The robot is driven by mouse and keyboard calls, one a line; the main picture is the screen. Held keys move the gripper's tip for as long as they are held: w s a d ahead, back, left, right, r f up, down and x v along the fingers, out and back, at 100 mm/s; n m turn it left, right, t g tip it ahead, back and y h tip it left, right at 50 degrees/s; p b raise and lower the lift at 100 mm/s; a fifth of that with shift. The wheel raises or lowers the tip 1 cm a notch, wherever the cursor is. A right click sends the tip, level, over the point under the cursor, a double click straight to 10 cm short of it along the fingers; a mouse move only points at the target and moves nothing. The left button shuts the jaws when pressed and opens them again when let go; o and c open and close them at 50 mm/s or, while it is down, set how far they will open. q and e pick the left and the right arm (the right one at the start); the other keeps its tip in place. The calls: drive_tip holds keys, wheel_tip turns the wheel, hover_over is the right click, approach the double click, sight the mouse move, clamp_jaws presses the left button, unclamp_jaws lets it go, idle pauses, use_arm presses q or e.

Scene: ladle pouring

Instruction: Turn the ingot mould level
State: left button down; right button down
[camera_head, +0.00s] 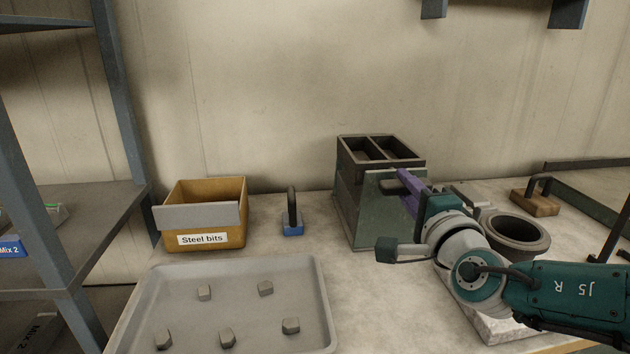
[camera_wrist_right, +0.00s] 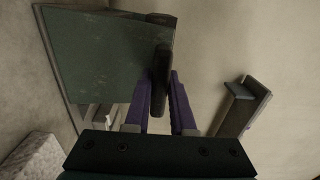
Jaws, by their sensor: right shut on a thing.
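A tall grey-green box with two open dark compartments in its top (camera_head: 381,148) stands at the back middle of the bench; I take it for the ingot mould. It looks upright, and its green face (camera_head: 375,222) turns toward me. That face also fills the upper left of the right wrist view (camera_wrist_right: 105,60). My right gripper (camera_head: 408,186) is at its front right. In the right wrist view its purple fingers (camera_wrist_right: 160,80) are shut on a dark upright handle (camera_wrist_right: 161,66) beside the green face. How handle and face join is hidden. My left gripper is out of view.
A grey tray (camera_head: 240,322) with several lumps lies front left, behind it a "Steel bits" box (camera_head: 243,235). A blue block with dark handle (camera_head: 292,230) stands beside the box. A dark round pot (camera_head: 516,228) and a brown handled block (camera_head: 536,204) are right. Shelving borders the left.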

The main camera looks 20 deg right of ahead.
drive_tip(key=c, duration=0.8)
unclamp_jaws()
drive_tip(key=shift+o, duration=0.2)
drive_tip(key=shift+s, duration=0.2)
drive_tip(key=p+v, duration=0.4)
drive_tip(key=v, duration=0.5)
drive_tip(key=shift+s, duration=0.3)
